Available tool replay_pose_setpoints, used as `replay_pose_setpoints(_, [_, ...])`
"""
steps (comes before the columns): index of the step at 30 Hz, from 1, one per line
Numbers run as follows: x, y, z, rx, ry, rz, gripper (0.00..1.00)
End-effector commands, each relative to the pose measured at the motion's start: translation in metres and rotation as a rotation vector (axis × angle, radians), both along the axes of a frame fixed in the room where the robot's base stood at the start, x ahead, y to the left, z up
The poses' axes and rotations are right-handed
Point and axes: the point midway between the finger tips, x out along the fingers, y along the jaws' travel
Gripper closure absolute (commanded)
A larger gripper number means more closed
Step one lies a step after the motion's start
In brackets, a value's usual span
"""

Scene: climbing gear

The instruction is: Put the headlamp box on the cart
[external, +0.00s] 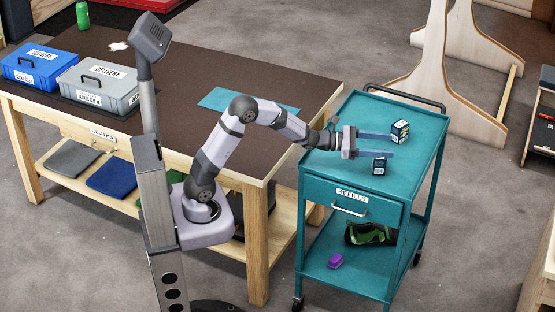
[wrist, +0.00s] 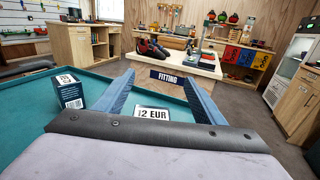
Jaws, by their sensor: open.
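Two small dark boxes stand apart on the top of the teal cart (external: 345,120); I cannot read which one is the headlamp box. The near box (external: 379,166) is navy with white print. My gripper (external: 391,144) is open and empty above the cart top, pointing right. In the wrist view, one box (wrist: 70,92) stands left of the left finger. A white "12 EUR" label (wrist: 152,114) shows low between the fingers; what carries it is mostly hidden by my gripper.
The cart has a handle (external: 404,97) at its back, a drawer (external: 352,205) marked "REFILLS" and a lower shelf with a purple item (external: 335,261). A brown-topped bench (external: 200,60) with blue and grey cases stands at left. Much of the cart top is clear.

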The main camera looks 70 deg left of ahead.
Motion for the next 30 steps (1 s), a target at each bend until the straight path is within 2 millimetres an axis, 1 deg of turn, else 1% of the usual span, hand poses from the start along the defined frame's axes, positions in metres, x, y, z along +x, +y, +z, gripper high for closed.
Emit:
replay_pose_setpoints(2, [-0.008, -0.011, -0.003, 0.048, 0.005, -0.041, 0.36])
replay_pose_setpoints(5, [-0.026, -0.032, -0.014, 0.149, 0.016, -0.125, 0.36])
replay_pose_setpoints(8, [-0.054, -0.058, -0.03, 0.292, 0.025, -0.247, 0.36])
replay_pose_setpoints(9, [-0.068, -0.068, -0.039, 0.356, 0.029, -0.303, 0.36])
replay_pose_setpoints(11, [-0.091, -0.082, -0.052, 0.462, 0.03, -0.394, 0.36])
replay_pose_setpoints(12, [-0.107, -0.09, -0.062, 0.534, 0.03, -0.458, 0.36])
replay_pose_setpoints(14, [-0.134, -0.099, -0.078, 0.646, 0.026, -0.556, 0.36])
replay_pose_setpoints(15, [-0.152, -0.103, -0.088, 0.721, 0.02, -0.625, 0.36])
replay_pose_setpoints(17, [-0.18, -0.106, -0.104, 0.834, 0.01, -0.729, 0.36])
replay_pose_setpoints(18, [-0.198, -0.107, -0.114, 0.909, 0.001, -0.799, 0.36])
replay_pose_setpoints(20, [-0.226, -0.104, -0.13, 1.02, -0.016, -0.906, 0.36])
replay_pose_setpoints(21, [-0.244, -0.1, -0.139, 1.094, -0.029, -0.977, 0.36])
replay_pose_setpoints(23, [-0.27, -0.092, -0.153, 1.203, -0.054, -1.085, 0.36])
replay_pose_setpoints(24, [-0.286, -0.085, -0.161, 1.275, -0.073, -1.159, 0.36])
replay_pose_setpoints(26, [-0.31, -0.073, -0.173, 1.38, -0.103, -1.269, 0.36])
replay_pose_setpoints(27, [-0.324, -0.063, -0.18, 1.45, -0.125, -1.344, 0.36])
replay_pose_setpoints(30, [-0.356, -0.037, -0.194, 1.608, -0.187, -1.525, 0.36])
